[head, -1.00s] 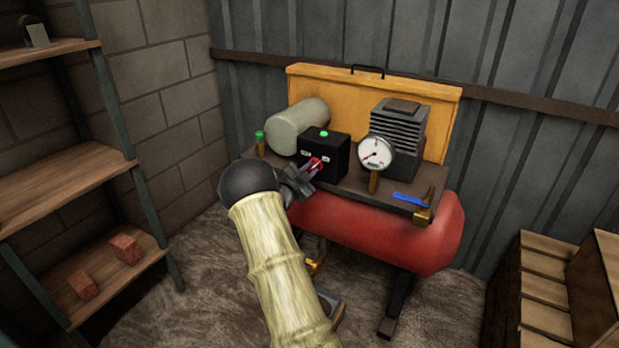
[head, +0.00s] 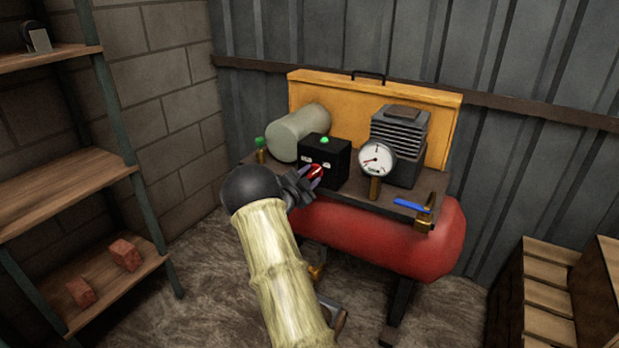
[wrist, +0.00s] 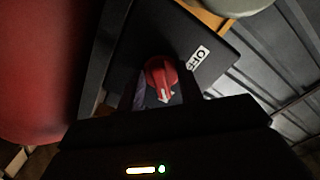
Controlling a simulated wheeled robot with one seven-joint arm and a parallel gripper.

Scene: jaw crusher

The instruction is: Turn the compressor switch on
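The compressor switch is a red knob (head: 315,172) on the front of a black box (head: 337,165) with two small white labels. My gripper (head: 308,181) is at the knob. In the wrist view the red knob (wrist: 160,76) sits between my two fingers, which appear to press on both its sides. The knob's white arrow points toward the bottom of the wrist view, away from the "OFF" label (wrist: 198,58). The other label cannot be seen there, and my gripper covers part of the box face.
The compressor has a red tank (head: 400,238), a gauge (head: 377,159), a blue-handled valve (head: 410,205) and a green-topped fitting (head: 260,148). A shelf with red bricks (head: 124,253) stands left. Wooden crates (head: 550,290) stand right. Floor shows between shelf and compressor.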

